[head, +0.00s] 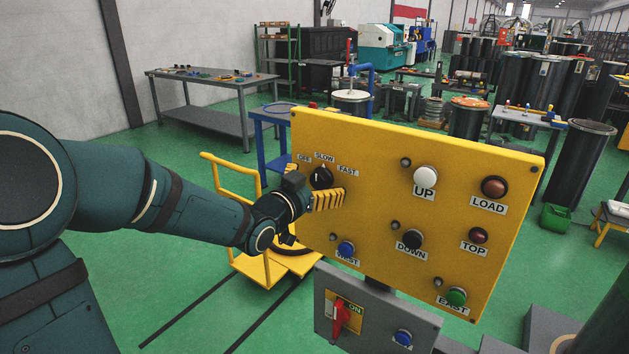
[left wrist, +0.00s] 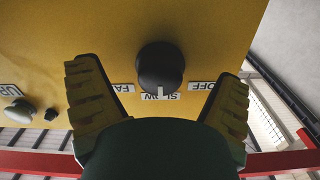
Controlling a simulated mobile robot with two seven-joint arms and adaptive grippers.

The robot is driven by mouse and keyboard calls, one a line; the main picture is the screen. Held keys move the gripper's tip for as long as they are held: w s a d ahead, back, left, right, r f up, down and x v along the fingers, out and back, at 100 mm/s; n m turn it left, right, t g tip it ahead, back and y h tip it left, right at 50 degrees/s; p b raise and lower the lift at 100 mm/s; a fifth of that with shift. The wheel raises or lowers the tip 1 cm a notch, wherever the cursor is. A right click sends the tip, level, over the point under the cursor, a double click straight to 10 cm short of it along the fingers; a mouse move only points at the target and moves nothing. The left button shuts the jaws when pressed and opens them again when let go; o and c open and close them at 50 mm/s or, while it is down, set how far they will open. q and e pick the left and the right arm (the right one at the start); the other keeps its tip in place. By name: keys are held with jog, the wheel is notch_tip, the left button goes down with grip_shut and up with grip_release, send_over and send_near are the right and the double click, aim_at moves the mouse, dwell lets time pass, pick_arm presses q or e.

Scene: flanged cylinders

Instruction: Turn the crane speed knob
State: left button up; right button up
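The crane speed knob (head: 321,177) is a round black knob on the yellow control panel (head: 380,150), below the labels OFF, SLOW and FAST. Its white mark points toward SLOW. My left gripper (head: 310,186) is at the panel with its yellow ribbed fingers on either side of the knob. In the left wrist view the knob (left wrist: 160,66) lies between the spread fingers of the left gripper (left wrist: 160,74), with a clear gap on both sides. The gripper is open and holds nothing. My right gripper is not in view.
The panel also bears the buttons UP (head: 425,176), DOWN (head: 412,239), WEST (head: 346,249), LOAD (head: 494,187), TOP (head: 479,236) and EAST (head: 456,296). A grey box (head: 372,318) with a red switch (head: 340,318) sits below. A yellow railed cart (head: 232,180) stands behind.

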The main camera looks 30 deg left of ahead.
aim_at(316, 182)
pick_arm(q)
jog(key=shift+s+a+b, duration=0.2)
jog(key=shift+s+b, duration=0.35)
jog(key=shift+s, duration=2.5)
jog(key=d+f+n+g+h, duration=0.15)
jog(key=d+f+g, duration=0.3)
jog(key=f, duration=0.85)
jog(key=d+f+n+g, duration=0.2)
jog(key=d+f+g, duration=0.3)
jog(key=f, duration=0.8)
jog(key=s+d+f+g, duration=0.3)
jog(key=s+d+f, duration=0.3)
jog(key=f, duration=0.3)
jog(key=s+d+f+g+h, duration=0.1)
jog(key=s+d+f+g, duration=0.3)
jog(key=s+f, duration=0.5)
jog(key=d+n, duration=0.1)
jog(key=d, duration=0.1)
jog(key=shift+s+d, duration=0.15)
jog(key=shift+d, duration=0.25)
